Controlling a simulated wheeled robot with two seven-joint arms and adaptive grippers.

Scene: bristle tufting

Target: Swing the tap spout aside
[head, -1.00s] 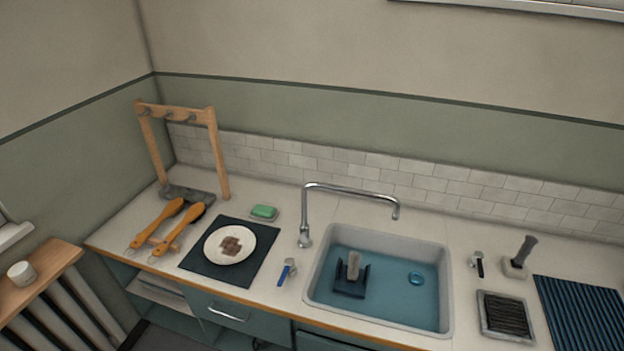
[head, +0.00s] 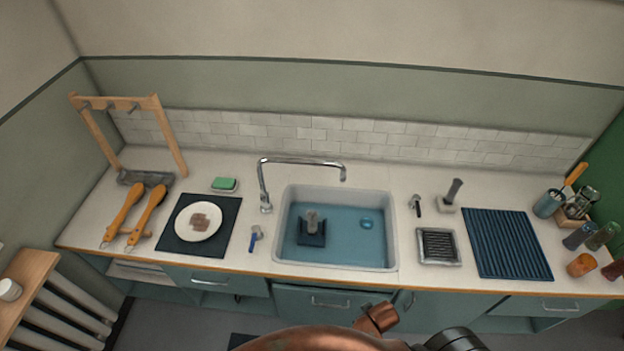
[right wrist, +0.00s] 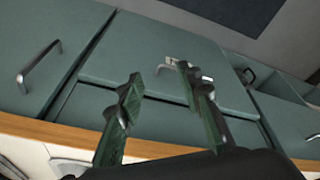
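The chrome tap (head: 264,185) rises from the counter at the back left of the sink. Its spout (head: 305,161) runs right and ends over the back of the sink basin (head: 383,263), which holds blue water. My right gripper (right wrist: 160,82) shows in the right wrist view with its two green fingers apart and nothing between them. It is in front of the teal cabinet fronts, away from the tap. My copper-coloured arm link shows at the bottom of the head view. My left gripper is in no view.
A blue-handled tool (head: 255,240) lies left of the sink. A plate (head: 186,232) rests on a dark mat (head: 229,232), with a green sponge (head: 224,184) behind. Right of the sink are a small tray (head: 456,259), an upright-handled brush (head: 452,195) and a ribbed mat (head: 525,255).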

